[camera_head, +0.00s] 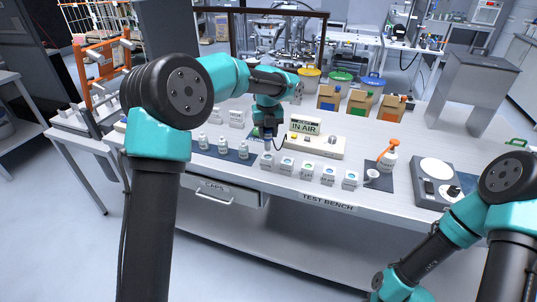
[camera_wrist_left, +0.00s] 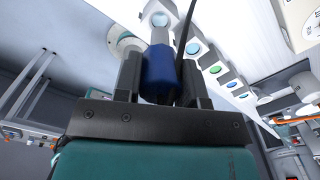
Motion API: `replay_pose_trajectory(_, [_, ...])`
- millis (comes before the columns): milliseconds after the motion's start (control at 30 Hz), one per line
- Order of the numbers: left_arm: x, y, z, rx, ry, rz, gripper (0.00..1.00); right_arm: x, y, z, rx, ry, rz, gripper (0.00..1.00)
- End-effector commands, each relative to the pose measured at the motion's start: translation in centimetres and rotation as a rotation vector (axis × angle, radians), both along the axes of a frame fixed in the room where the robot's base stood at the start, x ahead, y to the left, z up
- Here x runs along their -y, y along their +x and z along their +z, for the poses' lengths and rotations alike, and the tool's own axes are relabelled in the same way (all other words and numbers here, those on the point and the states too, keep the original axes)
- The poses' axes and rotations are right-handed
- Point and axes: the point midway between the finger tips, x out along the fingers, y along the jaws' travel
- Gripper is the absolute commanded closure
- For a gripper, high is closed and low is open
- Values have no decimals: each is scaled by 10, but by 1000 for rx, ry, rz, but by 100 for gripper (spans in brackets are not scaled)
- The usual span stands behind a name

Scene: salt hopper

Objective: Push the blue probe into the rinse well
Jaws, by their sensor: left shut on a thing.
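The blue probe (camera_wrist_left: 158,72) is held between the two fingers of my left gripper (camera_wrist_left: 160,80). In the head view, my left gripper (camera_head: 268,130) points down over the bench, at the left end of a row of small white wells (camera_head: 287,163). The probe's pale lower part points toward the leftmost white well (camera_head: 267,160). I cannot tell whether its tip is inside or just above it. A dark cable runs from the probe to the white meter (camera_head: 315,143), whose display reads "IN AIR". Which well is the rinse well is not readable. My right gripper is out of view.
Several small white bottles (camera_head: 222,146) stand on a dark mat left of the wells. A stirrer plate (camera_head: 436,182) is farther right. Cardboard boxes (camera_head: 359,104) stand behind.

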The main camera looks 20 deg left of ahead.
Motion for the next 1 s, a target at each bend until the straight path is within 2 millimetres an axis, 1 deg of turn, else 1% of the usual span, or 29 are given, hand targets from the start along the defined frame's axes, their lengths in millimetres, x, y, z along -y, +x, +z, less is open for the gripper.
replay_pose_trajectory(333, [0,0,1,0,0,0,97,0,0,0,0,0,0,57])
replay_pose_trajectory(433, [4,0,3,0,0,0,97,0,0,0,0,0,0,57])
replay_pose_trajectory(533, [16,0,10,0,0,-2,97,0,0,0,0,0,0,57])
replay_pose_trajectory(700, [51,-3,28,2,-1,-3,97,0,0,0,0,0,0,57])
replay_pose_trajectory(800, [67,-5,37,0,-1,-2,97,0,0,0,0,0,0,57])
replay_pose_trajectory(900, [75,-6,41,0,0,-1,97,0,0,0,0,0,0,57])
replay_pose_trajectory(1000, [75,-6,41,0,0,0,97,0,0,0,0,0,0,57])
